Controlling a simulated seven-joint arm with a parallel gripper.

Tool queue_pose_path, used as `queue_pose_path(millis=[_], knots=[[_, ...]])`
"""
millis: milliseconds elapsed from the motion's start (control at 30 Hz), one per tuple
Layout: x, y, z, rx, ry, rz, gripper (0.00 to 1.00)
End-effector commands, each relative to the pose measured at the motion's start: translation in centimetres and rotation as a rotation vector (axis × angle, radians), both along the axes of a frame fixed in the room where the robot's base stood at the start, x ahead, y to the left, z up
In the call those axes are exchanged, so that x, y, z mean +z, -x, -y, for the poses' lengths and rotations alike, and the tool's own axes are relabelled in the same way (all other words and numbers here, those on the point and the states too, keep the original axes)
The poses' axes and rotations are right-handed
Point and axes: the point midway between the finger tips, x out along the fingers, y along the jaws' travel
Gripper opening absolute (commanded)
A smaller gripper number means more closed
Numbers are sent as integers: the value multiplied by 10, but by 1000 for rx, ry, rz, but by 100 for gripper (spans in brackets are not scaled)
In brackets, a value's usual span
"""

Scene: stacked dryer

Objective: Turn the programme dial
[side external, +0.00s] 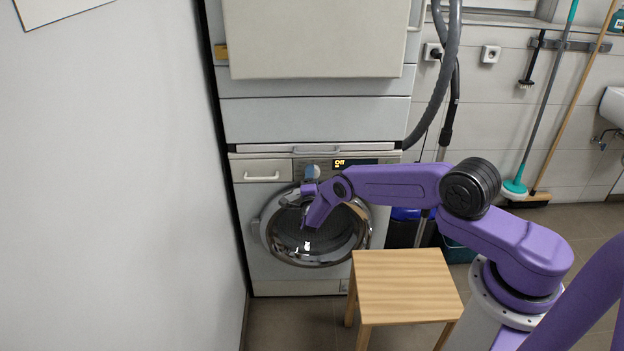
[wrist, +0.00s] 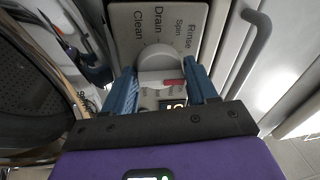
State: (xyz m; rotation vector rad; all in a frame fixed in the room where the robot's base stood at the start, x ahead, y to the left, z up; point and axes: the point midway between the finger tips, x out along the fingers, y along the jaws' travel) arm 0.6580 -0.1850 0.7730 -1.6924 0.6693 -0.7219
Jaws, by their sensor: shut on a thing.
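The programme dial (wrist: 158,58) is a round white knob with a raised grip bar and a red mark on one end. Around it the panel carries words such as Drain, Spin, Rinse and Clean. My gripper (wrist: 160,76) has its two blue fingers on either side of the dial, closed on it. In the side external view my gripper (side external: 309,187) is at the front panel of the lower machine (side external: 262,225), partly hiding the dial.
The round glass door (side external: 285,240) is directly below my gripper. A drawer handle (side external: 262,177) is left of the dial. A wooden stool (side external: 405,285) stands in front of the machine. A wall (side external: 100,200) closes off the left side.

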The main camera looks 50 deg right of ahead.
Motion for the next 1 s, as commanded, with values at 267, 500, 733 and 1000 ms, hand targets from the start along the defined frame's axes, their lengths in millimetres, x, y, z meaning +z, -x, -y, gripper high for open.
queue_pose_path(millis=[267, 500, 733, 1000], knots=[[-4, 3, 3, -5, -13, -5, 27], [-4, 3, 3, -5, -12, -5, 80], [-2, 1, 1, -2, -8, 0, 80], [-3, 7, -9, 1, -7, -1, 80]])
